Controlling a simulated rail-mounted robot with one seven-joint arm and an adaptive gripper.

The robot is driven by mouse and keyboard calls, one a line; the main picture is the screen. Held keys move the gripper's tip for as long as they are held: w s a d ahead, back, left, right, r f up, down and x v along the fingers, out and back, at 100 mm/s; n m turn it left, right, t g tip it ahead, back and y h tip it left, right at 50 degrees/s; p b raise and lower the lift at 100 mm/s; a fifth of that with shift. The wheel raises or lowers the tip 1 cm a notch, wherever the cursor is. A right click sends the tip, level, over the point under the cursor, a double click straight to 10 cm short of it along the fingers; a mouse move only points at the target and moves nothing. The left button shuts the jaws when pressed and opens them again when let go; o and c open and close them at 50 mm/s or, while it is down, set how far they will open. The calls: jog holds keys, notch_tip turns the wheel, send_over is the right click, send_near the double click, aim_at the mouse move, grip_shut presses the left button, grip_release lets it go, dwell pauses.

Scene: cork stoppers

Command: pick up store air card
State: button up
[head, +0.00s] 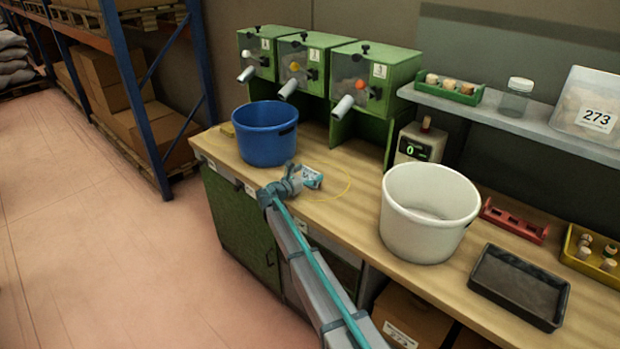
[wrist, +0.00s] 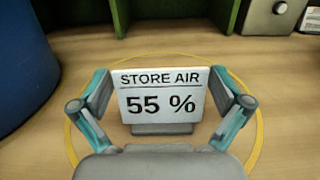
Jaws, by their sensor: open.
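The store air card (wrist: 163,97) is a white sign reading "STORE AIR 55 %". It stands on a grey foot on the wooden bench, inside a thin yellow ring. In the head view the card (head: 311,177) shows small, just beyond my gripper (head: 294,180). In the wrist view my gripper (wrist: 162,105) is open, with one finger on each side of the card. The left finger is close to the card's left edge and the right finger close to its right edge. I cannot tell whether either touches it.
A blue bucket (head: 266,134) stands left of the card, close to my gripper. A white bucket (head: 428,214) and a black tray (head: 519,287) stand to the right. Green dispensers (head: 375,75) with spouts are behind.

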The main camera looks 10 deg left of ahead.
jog(key=c, duration=0.8)
jog(key=shift+r, duration=0.15)
